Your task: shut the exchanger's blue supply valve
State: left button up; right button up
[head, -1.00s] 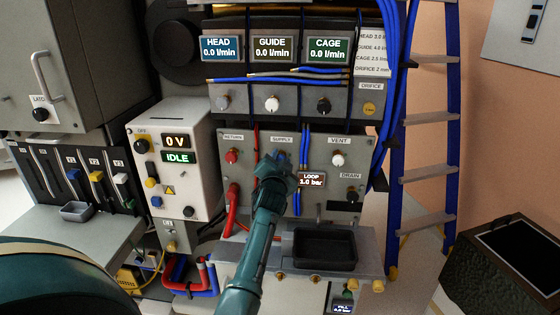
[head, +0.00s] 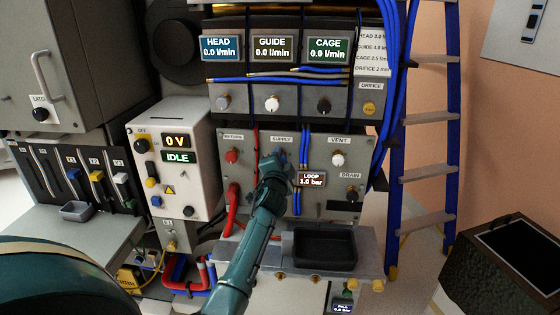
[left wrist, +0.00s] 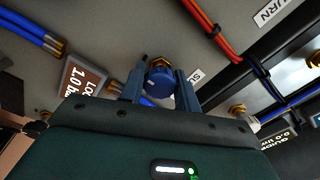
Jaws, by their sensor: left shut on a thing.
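The blue supply valve (left wrist: 160,88) is a round blue knob on a brass stem, set in the grey exchanger panel (head: 205,155) below the SUPPLY label (head: 281,140). My left gripper (head: 277,160) reaches up to the panel and covers the knob in the head view. In the left wrist view, the two fingers of the left gripper (left wrist: 159,90) stand on either side of the knob and are shut on it. How far the knob is turned cannot be told. My right gripper is in neither view.
The red return knob (head: 232,156) is to the left, the white vent knob (head: 338,160) to the right. The LOOP display (head: 311,179) reads about 1.0 bar, close by my gripper. Blue and red hoses run near. A black tray (head: 324,248) sits below on the ledge.

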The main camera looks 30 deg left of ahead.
pick_arm(q)
jog(key=shift+r, duration=0.15)
jog(key=o, duration=1)
jog(key=v, duration=1.3)
jog(key=shift+b, duration=0.35)
jog(key=shift+d, duration=0.1)
jog(key=s+d+f+n+g+h, duration=0.1)
jog(key=s+d+f+h, duration=0.2)
jog(key=s+d+f, duration=0.35)
jog(key=s+d+f+g+h, duration=0.1)
jog(key=s+d+f+h, duration=0.3)
jog(key=f, duration=0.6)
jog(key=s+d+f+n+g+h, duration=0.1)
jog(key=s+d+f, duration=0.1)
jog(key=s+d, duration=0.1)
jog(key=s+d+f+n+g+h, duration=0.1)
jog(key=s+d+f, duration=0.2)
jog(key=s, duration=0.3)
jog(key=s+d+f+n+g+h, duration=0.1)
jog(key=s+d+f+n+h, duration=0.1)
jog(key=s, duration=0.3)
jog(key=shift+s+d+f+g, duration=0.15)
jog(key=shift+d+f+g, duration=0.25)
jog(key=shift+d+f, duration=0.4)
